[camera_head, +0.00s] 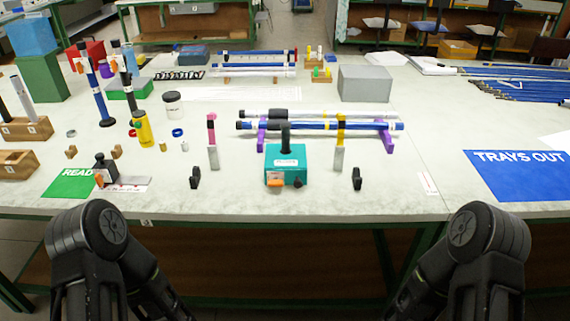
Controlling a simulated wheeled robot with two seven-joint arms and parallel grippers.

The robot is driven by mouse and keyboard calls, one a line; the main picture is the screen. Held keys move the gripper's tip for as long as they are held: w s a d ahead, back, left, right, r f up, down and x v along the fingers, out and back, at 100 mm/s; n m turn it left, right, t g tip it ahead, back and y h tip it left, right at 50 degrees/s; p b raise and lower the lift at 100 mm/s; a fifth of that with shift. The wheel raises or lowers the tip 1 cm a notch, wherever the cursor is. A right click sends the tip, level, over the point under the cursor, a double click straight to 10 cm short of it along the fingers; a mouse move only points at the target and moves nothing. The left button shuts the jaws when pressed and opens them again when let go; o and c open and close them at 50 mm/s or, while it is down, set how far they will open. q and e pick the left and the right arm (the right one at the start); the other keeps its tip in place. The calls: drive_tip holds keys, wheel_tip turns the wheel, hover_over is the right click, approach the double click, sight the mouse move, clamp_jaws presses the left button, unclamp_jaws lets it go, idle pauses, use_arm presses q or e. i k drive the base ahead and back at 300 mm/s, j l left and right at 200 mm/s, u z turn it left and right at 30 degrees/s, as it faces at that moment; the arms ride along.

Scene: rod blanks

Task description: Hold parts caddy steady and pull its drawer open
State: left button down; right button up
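The parts caddy (303,158) is a small teal box standing upright near the middle front of the table. It has a black upright handle (286,138) on top and a white label on its face. An orange piece (276,180) at its lower front left looks like the drawer front; I cannot tell whether it is shut or slightly out. Both my arms show at the bottom, left and right, with the forearms running down out of the picture. Neither gripper is in view, and nothing of mine touches the caddy.
Small black upright pieces (195,178) (356,178) and grey blocks (213,158) (338,159) stand on both sides of the caddy. Blue rods (310,126) lie on purple stands behind it. A yellow bottle (142,129) stands left. The blue sign (520,174) lies right.

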sight(297, 177)
drive_tip(key=i+j, duration=0.2)
drive_tip(key=j, duration=0.15)
drive_tip(key=i+j, duration=0.25)
drive_tip(key=j, duration=0.15)
drive_tip(key=i+j, duration=0.2)
drive_tip(key=j, duration=0.15)
drive_tip(key=i+j, duration=0.25)
drive_tip(key=j, duration=0.15)
drive_tip(key=z, duration=1.85)
